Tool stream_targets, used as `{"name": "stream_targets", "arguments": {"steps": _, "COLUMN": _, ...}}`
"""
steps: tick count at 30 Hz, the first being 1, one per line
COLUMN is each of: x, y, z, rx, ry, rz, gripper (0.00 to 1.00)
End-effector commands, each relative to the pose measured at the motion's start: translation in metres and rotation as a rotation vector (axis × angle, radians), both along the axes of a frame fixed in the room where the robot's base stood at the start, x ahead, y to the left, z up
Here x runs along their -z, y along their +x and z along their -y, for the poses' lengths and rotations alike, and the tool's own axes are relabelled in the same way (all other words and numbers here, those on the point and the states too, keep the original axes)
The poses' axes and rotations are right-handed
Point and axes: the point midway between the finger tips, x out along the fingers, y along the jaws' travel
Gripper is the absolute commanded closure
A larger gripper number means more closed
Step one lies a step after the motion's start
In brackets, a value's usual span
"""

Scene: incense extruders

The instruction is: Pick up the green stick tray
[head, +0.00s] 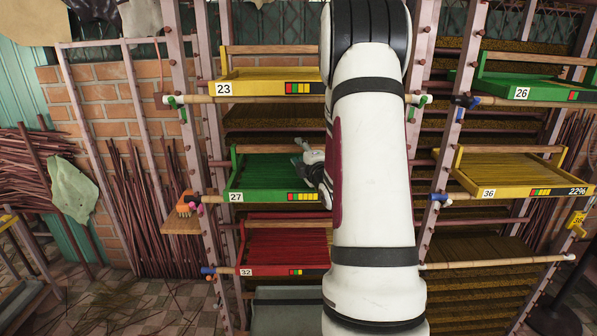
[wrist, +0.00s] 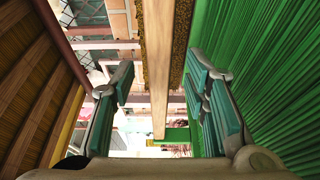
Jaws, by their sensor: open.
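A green tray of green sticks with tag 27 (head: 275,197) sits on the middle level of the left rack. My gripper (head: 313,165) is at the right part of this tray, partly hidden by my own arm. In the wrist view my gripper (wrist: 162,78) is open, its two padded fingers apart. A pale wooden bar (wrist: 158,65) runs between the fingers, with a gap showing on both sides. The green sticks (wrist: 260,60) fill the right side of that view. A second green tray, tag 26 (head: 522,93), sits high on the right rack.
A yellow tray, tag 23 (head: 265,88), is above tray 27, and a red tray, tag 32 (head: 285,252), is below it. A yellow tray, tag 36 (head: 510,192), is on the right rack. Rack posts (head: 203,150) stand close beside the trays.

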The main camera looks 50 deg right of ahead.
Motion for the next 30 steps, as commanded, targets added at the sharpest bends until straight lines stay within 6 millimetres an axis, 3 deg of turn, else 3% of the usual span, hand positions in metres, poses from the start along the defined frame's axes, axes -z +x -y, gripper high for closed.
{"name": "stream_targets", "arguments": {"steps": 6, "x": 0.000, "y": 0.021, "z": 0.015, "rx": 0.000, "ry": 0.001, "rz": -0.001, "gripper": 0.58}}
{"name": "stream_targets", "arguments": {"steps": 14, "x": 0.000, "y": 0.024, "z": 0.016, "rx": 0.001, "ry": 0.001, "rz": -0.001, "gripper": 0.58}}
{"name": "stream_targets", "arguments": {"steps": 20, "x": 0.000, "y": 0.024, "z": 0.016, "rx": 0.000, "ry": 0.001, "rz": -0.001, "gripper": 0.99}}
{"name": "stream_targets", "arguments": {"steps": 30, "x": -0.002, "y": 0.024, "z": 0.016, "rx": 0.000, "ry": -0.001, "rz": 0.002, "gripper": 1.00}}
